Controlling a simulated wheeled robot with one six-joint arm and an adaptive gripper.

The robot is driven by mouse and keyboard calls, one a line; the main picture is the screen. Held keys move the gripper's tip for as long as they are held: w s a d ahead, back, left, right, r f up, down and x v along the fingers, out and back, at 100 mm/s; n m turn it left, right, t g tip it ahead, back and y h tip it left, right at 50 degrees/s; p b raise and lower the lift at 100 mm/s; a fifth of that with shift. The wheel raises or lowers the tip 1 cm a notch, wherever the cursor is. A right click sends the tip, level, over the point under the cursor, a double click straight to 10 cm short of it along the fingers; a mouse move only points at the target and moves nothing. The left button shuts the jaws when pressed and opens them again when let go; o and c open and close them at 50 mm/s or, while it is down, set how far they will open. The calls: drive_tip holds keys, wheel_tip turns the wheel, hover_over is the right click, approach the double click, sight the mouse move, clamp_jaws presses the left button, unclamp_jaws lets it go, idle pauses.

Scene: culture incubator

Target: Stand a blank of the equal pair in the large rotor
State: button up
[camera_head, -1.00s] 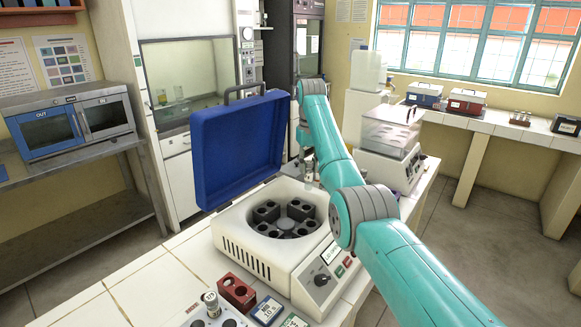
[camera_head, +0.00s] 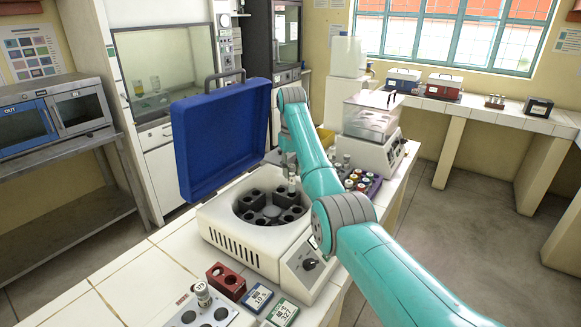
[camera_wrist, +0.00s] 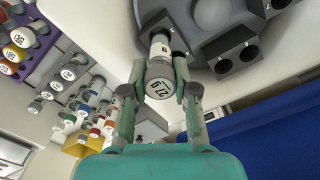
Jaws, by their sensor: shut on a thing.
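My gripper (camera_head: 290,174) is shut on a capped blank tube (camera_head: 292,186), held about upright over the right side of the large rotor (camera_head: 270,213). In the wrist view the tube (camera_wrist: 160,76) sits between both fingers (camera_wrist: 159,92); its pale cap carries dark print that I cannot read surely. The grey rotor (camera_wrist: 210,20) with dark, numbered buckets shows just beyond the tube. The tube's lower end is close to a bucket; I cannot tell whether it has entered a hole. The centrifuge (camera_head: 235,232) has its blue lid (camera_head: 222,140) raised.
A purple rack (camera_head: 372,190) of colour-capped tubes stands right of the centrifuge, behind my arm. At the front are a grey block (camera_head: 185,318) holding a capped tube (camera_head: 203,293), a red block (camera_head: 226,281) and two small displays (camera_head: 257,296). A clear-lidded machine (camera_head: 372,125) stands behind.

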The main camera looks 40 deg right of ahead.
sight(291, 184)
drive_tip(key=shift+f, duration=0.4)
idle(0.5)
drive_tip(key=shift+f, duration=0.8)
drive_tip(key=shift+f, duration=0.1)
drive_tip(key=shift+f, duration=1.8)
drive_tip(key=o, duration=1.3)
drive_tip(key=shift+r, duration=3.75)
